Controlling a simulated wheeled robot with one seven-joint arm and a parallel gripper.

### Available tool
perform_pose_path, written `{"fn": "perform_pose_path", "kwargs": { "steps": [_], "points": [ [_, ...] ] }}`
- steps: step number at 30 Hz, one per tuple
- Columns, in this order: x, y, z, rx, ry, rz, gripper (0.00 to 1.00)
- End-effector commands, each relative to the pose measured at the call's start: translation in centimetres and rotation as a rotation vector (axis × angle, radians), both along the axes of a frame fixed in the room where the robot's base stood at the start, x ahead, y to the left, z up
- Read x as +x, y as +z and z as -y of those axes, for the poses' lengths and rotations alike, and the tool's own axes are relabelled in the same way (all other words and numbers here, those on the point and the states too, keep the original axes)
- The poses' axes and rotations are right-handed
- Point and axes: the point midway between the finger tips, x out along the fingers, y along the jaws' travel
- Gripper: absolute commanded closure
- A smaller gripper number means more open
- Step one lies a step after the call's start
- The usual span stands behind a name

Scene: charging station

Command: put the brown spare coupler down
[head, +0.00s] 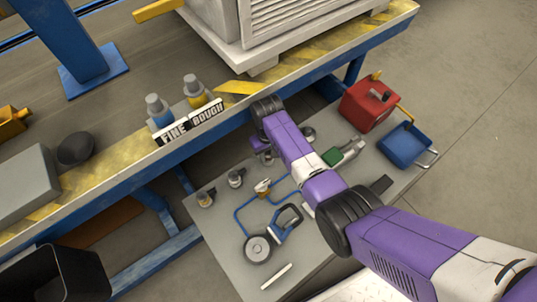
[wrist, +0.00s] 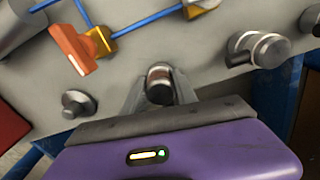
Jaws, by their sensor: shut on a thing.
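My gripper (wrist: 160,88) is shut on the brown spare coupler (wrist: 159,75), a short cylinder with a brown band and a dark end, in the wrist view. One finger is on each side of it. The grey table top (wrist: 210,85) lies behind it; I cannot tell whether the coupler touches it. In the head view my arm reaches over the grey table (head: 222,250), and the held coupler cannot be made out there.
A grey metal coupler (wrist: 258,48) is right of my gripper, and a small grey knob (wrist: 78,103) is left. A red box (head: 368,105) and blue tray (head: 405,146) stand at the table's far end.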

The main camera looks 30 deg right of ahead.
Motion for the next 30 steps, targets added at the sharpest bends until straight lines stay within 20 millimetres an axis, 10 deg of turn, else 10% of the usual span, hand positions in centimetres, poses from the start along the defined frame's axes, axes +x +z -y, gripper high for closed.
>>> {"fn": "perform_pose_path", "kwargs": {
  "steps": [5, 6, 9, 20, 30],
  "points": [
    [0.0, -0.4, 0.0, 0.000, 0.000, 0.000, 1.00],
    [0.0, -0.3, 0.0, 0.000, 0.000, 0.000, 0.58],
    [0.0, -0.3, 0.0, 0.000, 0.000, 0.000, 0.44],
    [0.0, 0.3, 0.0, 0.000, 0.000, 0.000, 0.44],
    [0.0, 5.7, -0.1, 0.000, 0.000, 0.001, 0.44]
  ]
}}
